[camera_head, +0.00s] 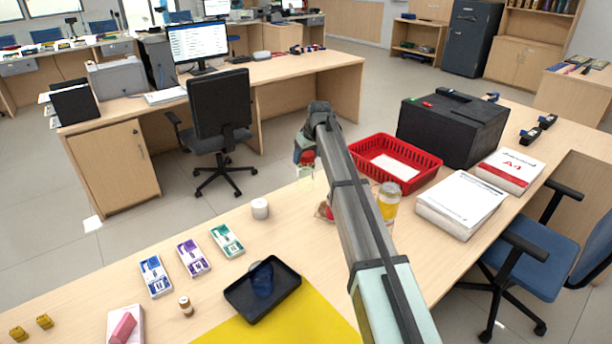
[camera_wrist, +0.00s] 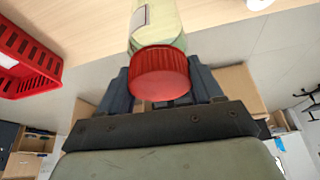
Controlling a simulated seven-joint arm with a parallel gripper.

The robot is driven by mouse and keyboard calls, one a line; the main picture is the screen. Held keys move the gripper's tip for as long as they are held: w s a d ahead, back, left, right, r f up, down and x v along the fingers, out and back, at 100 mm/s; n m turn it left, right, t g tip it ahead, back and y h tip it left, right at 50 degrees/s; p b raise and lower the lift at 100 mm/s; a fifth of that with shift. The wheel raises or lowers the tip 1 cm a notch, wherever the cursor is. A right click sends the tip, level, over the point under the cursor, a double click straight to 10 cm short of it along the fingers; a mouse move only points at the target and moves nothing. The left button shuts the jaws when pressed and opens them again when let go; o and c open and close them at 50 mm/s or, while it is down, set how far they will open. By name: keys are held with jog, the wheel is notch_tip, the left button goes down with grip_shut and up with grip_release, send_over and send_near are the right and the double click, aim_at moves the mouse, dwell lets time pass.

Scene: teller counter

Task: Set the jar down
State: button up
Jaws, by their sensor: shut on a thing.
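The jar has a ribbed red lid (camera_wrist: 160,74) and a pale yellow-green body (camera_wrist: 158,25) with a white label. My gripper (camera_wrist: 163,90) is shut on it at the lid, with a dark finger on each side. In the head view the jar (camera_head: 305,172) hangs lid up from my gripper (camera_head: 305,150), left of my forearm, around the counter's far edge. My arm hides part of the gripper. Whether the jar's base touches the counter (camera_head: 215,285) or is above it, I cannot tell.
A red basket (camera_head: 425,176) with white paper stands right of my arm, before a black box (camera_head: 455,125). A yellow jar (camera_head: 389,203) stands close beside my arm. A white roll (camera_head: 260,208), banknote bundles (camera_head: 193,257) and a black tray (camera_head: 240,300) are left.

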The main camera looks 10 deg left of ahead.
aim_at(306, 170)
jog(key=shift+f, duration=3.15)
jog(key=o, duration=1.6)
jog(key=shift+o, duration=0.2)
jog(key=v, duration=1.2)
